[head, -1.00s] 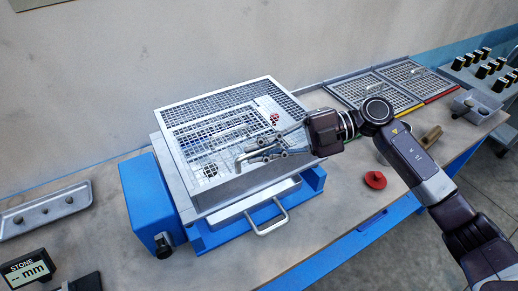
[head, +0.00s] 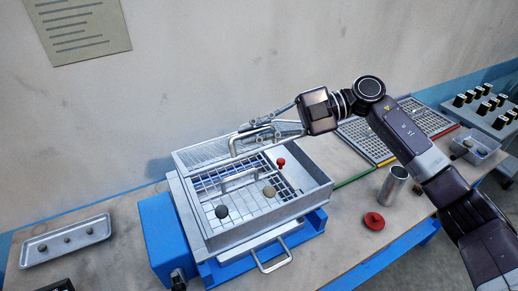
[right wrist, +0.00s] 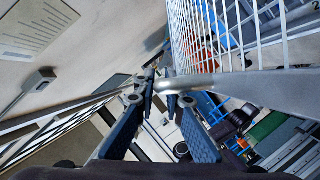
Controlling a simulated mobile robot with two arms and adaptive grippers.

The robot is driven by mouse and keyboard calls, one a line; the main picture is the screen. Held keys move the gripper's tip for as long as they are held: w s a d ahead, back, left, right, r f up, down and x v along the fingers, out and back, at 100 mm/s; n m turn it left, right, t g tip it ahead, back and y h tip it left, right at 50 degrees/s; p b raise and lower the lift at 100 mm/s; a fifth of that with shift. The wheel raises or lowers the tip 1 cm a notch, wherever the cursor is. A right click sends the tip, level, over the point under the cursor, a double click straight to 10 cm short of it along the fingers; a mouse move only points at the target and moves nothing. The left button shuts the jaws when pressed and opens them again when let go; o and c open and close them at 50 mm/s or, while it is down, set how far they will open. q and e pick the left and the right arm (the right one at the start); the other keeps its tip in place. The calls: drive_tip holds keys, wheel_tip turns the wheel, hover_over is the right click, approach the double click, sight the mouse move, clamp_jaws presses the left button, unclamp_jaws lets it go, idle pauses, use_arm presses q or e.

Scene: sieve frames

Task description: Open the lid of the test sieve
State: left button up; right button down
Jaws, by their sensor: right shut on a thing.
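The test sieve (head: 325,193) is a grey metal box on a blue base, in the middle of the head view. Its mesh lid (head: 205,153) is raised steeply at the back edge, so the inside shows. A dark stone (head: 222,211) and a tan stone (head: 269,191) lie on the mesh inside. My right gripper (head: 262,124) is above the back of the sieve, shut on the lid's metal handle (head: 236,149). The right wrist view shows the fingers (right wrist: 160,88) closed on the handle bar (right wrist: 235,84), beside the white lid mesh. My left gripper is not in view.
A red knob (head: 281,162) shows at the sieve's back right. A red disc (head: 374,221) and a metal cup (head: 393,186) stand to its right. Flat sieve frames (head: 425,118) lie behind my right arm. A tray with stones (head: 62,243) is at left.

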drive_tip(key=shift+w+a+r, duration=0.2)
drive_tip(key=shift+w+r, duration=0.25)
drive_tip(key=shift+r, duration=0.1)
drive_tip(key=shift+w+a+r, duration=0.15)
drive_tip(key=shift+w+r, duration=0.3)
drive_tip(key=shift+r, duration=0.05)
